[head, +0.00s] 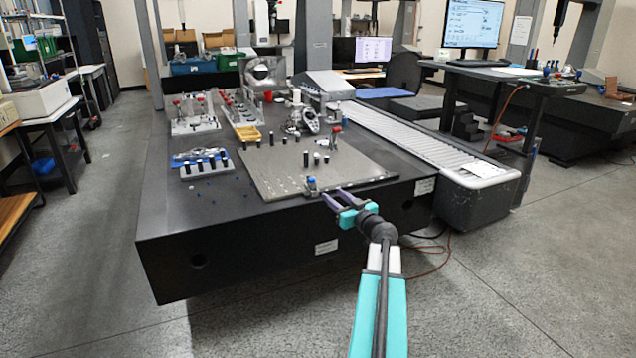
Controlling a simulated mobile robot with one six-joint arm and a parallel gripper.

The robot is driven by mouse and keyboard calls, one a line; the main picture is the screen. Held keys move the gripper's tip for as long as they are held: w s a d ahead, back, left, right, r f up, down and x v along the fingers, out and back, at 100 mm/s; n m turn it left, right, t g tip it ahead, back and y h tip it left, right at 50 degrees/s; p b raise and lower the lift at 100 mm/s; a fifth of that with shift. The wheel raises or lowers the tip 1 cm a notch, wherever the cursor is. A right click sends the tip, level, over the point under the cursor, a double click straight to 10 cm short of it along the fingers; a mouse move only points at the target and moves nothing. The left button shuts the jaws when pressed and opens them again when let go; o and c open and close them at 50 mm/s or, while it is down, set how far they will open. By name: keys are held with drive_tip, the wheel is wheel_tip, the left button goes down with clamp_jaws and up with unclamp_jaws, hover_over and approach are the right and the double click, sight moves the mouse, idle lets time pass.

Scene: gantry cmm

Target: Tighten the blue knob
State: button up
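A small dark fixture with a blue knob (311,181) on top stands near the front edge of the grey metal plate (275,175). The plate lies on a large black granite table (230,240). My gripper (331,194) is at the table's front edge, just right of and nearer than the blue knob. Its two grey-purple fingers are spread with a gap between them and look empty. The fingertips appear close to the knob but apart from it. The knob's exact shape is too small to tell.
Several black cylinders (316,159) and a clamp fixture (332,139) stand farther back on the plate. A roller conveyor (415,138) runs along the right side.

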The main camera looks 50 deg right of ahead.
sight(314, 180)
drive_tip(key=shift+p+x, duration=0.45)
drive_tip(key=shift+x, duration=5.95)
drive_tip(key=shift+c, duration=0.5)
